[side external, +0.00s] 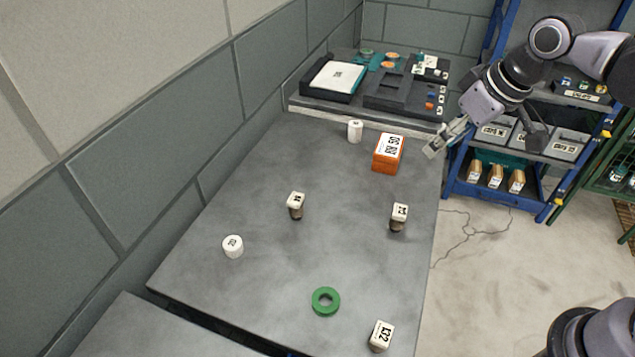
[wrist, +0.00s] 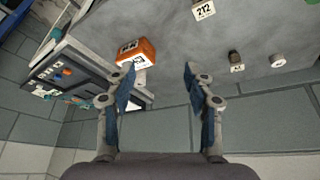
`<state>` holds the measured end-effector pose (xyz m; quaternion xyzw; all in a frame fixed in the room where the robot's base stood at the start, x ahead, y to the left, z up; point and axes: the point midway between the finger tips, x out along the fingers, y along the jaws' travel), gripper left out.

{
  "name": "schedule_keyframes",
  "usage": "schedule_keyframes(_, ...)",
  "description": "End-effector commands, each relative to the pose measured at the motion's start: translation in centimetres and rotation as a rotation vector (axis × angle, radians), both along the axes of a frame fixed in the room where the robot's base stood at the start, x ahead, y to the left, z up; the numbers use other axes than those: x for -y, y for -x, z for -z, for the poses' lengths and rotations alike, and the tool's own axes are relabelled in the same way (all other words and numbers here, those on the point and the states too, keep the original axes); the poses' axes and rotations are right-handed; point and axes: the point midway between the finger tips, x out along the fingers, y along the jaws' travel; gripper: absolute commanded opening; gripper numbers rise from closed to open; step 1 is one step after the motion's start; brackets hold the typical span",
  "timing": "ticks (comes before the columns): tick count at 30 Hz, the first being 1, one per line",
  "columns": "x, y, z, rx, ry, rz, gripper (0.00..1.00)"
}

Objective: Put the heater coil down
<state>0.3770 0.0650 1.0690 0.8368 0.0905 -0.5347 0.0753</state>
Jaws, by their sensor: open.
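My gripper (side external: 434,150) is open and empty at the right edge of the grey table, just right of an orange box with a white label (side external: 388,153). In the wrist view the two fingers of my gripper (wrist: 158,72) are spread with nothing between them, and the orange box (wrist: 147,47) lies beyond the left finger. No thing is plainly a heater coil. A green ring (side external: 326,301) lies flat near the front of the table. Two dark pieces with white labelled tops stand mid-table, one at left (side external: 296,206) and one at right (side external: 399,217).
White cylinders stand at the back (side external: 355,131) and left (side external: 232,246). A labelled block (side external: 380,336) is at the front. A raised shelf with trays (side external: 310,105) closes the back, a wall (side external: 130,160) the left. Blue shelving (side external: 545,160) stands right. The table middle is mostly clear.

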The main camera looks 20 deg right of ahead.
Motion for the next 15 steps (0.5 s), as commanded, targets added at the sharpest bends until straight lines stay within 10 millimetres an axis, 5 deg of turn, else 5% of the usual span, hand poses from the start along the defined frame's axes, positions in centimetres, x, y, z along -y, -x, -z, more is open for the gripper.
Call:
schedule_keyframes(6,4.4,4.8,3.1,0.111,-0.033,0.143,0.53)
schedule_keyframes(15,6.5,7.5,5.7,0.185,-0.051,0.23,0.53)
